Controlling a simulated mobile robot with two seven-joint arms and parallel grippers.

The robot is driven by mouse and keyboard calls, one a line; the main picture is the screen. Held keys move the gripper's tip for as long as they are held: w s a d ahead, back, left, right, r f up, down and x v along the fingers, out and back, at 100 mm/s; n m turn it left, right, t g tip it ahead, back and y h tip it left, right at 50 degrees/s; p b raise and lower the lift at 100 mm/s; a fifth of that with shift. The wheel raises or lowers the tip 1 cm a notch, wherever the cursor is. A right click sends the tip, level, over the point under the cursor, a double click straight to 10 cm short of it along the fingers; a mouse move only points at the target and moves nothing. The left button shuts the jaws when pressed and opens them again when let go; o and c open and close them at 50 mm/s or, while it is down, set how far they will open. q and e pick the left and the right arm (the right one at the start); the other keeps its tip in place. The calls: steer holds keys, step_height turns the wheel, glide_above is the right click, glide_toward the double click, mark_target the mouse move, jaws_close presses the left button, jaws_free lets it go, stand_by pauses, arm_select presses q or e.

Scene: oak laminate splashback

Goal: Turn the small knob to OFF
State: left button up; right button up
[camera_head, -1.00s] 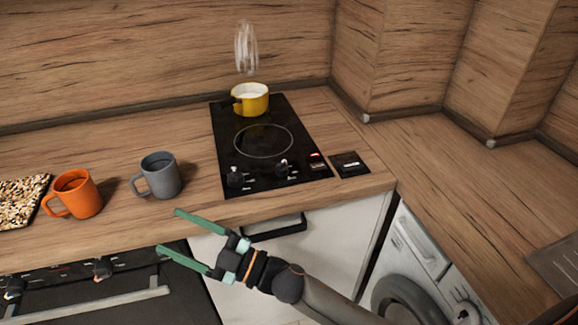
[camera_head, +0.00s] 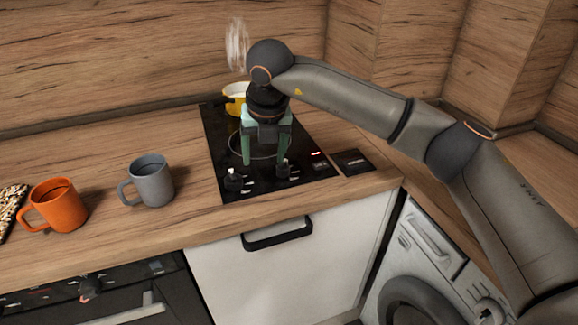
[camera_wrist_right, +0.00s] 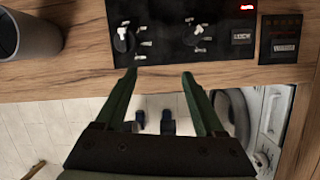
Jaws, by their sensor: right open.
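Two black knobs with white marks sit on the front of the black hob (camera_head: 216,142): a left knob (camera_head: 233,181) and a right knob (camera_head: 283,170). In the right wrist view, the left knob (camera_wrist_right: 123,39) and the right knob (camera_wrist_right: 196,30) show with small labels I cannot read; the right one looks slightly smaller. My right gripper (camera_head: 265,160) is open and empty, pointing down over the front of the hob, its fingertips between and behind the knobs in the head view. In the wrist view the fingertips (camera_wrist_right: 159,71) appear apart from both knobs. My left gripper is out of view.
A yellow pot (camera_head: 234,104) steams at the back of the hob, partly hidden by my right arm. A grey mug (camera_head: 152,182) and an orange mug (camera_head: 58,207) stand left on the counter. A red display (camera_head: 318,154) glows. A small black panel (camera_head: 353,161) lies right.

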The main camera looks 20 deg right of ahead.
mark_target(283, 165)
steer(key=w+d+r+m+h, duration=0.1)
steer(key=d+r+h, duration=0.1)
steer(key=d, duration=0.2)
steer(key=shift+t, duration=0.3)
steer(key=x, duration=0.6)
steer(key=p+x, duration=0.1)
steer(key=x, duration=0.4)
steer(key=shift+w+f, duration=0.3)
steer(key=shift+w, duration=0.1)
jaws_close()
